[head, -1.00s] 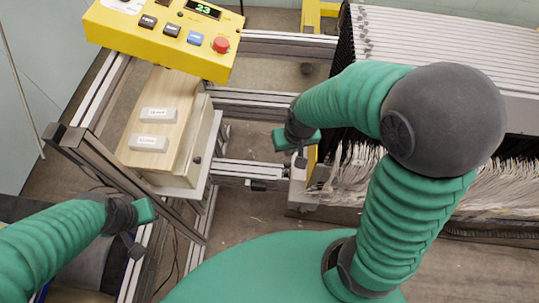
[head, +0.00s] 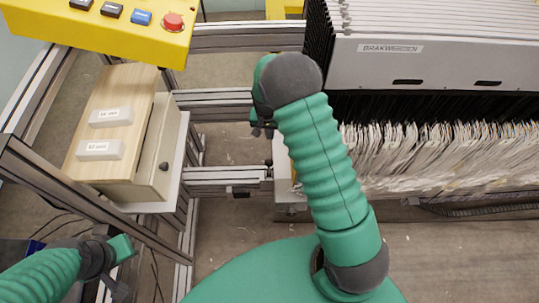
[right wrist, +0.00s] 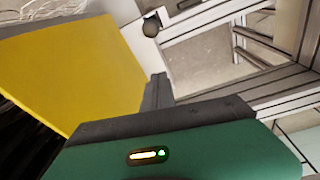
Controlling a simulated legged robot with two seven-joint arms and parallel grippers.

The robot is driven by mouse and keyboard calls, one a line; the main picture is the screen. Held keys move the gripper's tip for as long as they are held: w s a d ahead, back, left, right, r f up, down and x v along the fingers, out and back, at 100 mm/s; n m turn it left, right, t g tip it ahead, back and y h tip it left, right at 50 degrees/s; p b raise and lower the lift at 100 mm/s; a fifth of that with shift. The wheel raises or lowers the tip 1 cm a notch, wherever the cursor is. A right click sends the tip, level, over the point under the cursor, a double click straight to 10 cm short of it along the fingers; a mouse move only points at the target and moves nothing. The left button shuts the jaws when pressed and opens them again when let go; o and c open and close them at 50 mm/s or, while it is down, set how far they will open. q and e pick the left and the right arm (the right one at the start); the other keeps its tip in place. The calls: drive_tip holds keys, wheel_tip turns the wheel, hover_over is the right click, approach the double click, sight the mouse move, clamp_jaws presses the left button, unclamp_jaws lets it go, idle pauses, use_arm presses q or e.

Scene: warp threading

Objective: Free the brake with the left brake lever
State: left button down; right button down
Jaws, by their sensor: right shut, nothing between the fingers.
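No brake lever can be made out for certain. In the right wrist view a dark ball knob (right wrist: 151,25) shows at the top, just beyond my right gripper (right wrist: 158,88); I cannot tell whether it belongs to the lever. The dark fingers look shut, with nothing between them, beside a yellow panel (right wrist: 75,75). In the head view my right gripper (head: 262,128) is mostly hidden behind its own arm, near the left end of the thread bank. My left gripper (head: 118,280) is at the lower left, away from the machine parts; its jaws are unclear.
A yellow control box (head: 100,28) with buttons and a red stop knob is at the upper left. A wooden-topped box (head: 100,158) with two labelled blocks sits below it. Metal rails (head: 225,177) run toward the dense threads (head: 430,155) on the right.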

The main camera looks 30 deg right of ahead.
wheel_tip(320, 180, down, 9)
drive_tip(key=s+a, duration=0.1)
drive_tip(key=s, duration=0.1)
drive_tip(key=shift+a, duration=0.35)
idle(0.4)
drive_tip(key=shift+s, duration=0.15)
